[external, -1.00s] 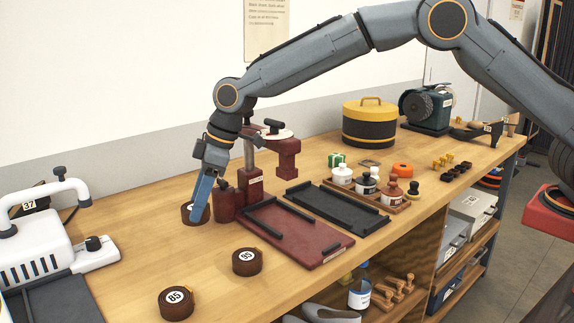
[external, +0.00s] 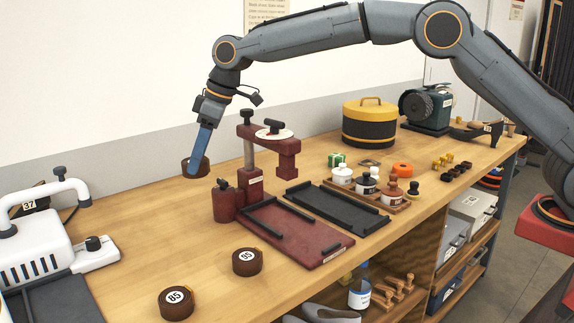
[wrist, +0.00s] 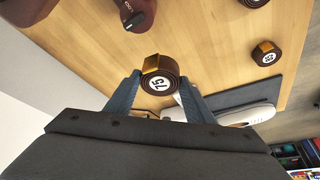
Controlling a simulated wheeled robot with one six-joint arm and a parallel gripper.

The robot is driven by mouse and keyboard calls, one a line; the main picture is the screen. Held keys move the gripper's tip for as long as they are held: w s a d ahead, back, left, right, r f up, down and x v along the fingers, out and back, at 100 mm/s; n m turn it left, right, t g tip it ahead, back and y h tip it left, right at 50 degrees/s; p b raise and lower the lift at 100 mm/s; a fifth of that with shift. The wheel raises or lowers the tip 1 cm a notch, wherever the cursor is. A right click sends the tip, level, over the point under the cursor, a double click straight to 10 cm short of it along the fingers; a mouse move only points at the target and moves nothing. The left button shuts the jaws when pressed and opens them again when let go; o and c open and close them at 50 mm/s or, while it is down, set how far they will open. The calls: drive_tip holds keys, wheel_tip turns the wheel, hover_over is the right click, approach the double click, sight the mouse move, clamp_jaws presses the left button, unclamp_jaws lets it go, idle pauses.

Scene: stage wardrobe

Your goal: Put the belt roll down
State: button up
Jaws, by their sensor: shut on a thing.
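My gripper (external: 198,172) is shut on a brown belt roll (external: 187,167) at the back of the workbench, left of the red press. In the wrist view the held roll (wrist: 160,75) sits between the two blue fingers, with a white disc reading 75 and a tan belt end. It appears to be raised above the bench top. Two other brown belt rolls stand on the bench: one near the middle front (external: 247,261) and one marked 85 at the front left (external: 176,302).
A red press (external: 250,185) and a red tray (external: 300,235) stand right of my gripper, with a black tray (external: 340,208) beyond. A white machine (external: 40,240) stands at the left. Bare wood (external: 150,230) lies between it and the press.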

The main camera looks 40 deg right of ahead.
drive_tip(key=w+d+f+m+t+h+b, duration=0.1)
drive_tip(key=w+d+m+b, duration=0.3)
drive_tip(key=w+d, duration=0.75)
drive_tip(key=w+d+m+t+h+b, duration=0.15)
drive_tip(key=w+d+m+b, duration=0.25)
drive_tip(key=w+d, duration=0.7)
drive_tip(key=shift+g, duration=0.35)
drive_tip(key=s+f, duration=0.1)
drive_tip(key=f, duration=0.3)
drive_tip(key=s+d+f+p, duration=0.1)
drive_tip(key=f, duration=0.4)
drive_tip(key=s+d+f, duration=0.1)
drive_tip(key=f, duration=0.4)
drive_tip(key=shift+s+d, duration=0.2)
drive_tip(key=shift+s, duration=0.1)
drive_tip(key=shift+f, duration=0.2)
drive_tip(key=o, duration=1.1)
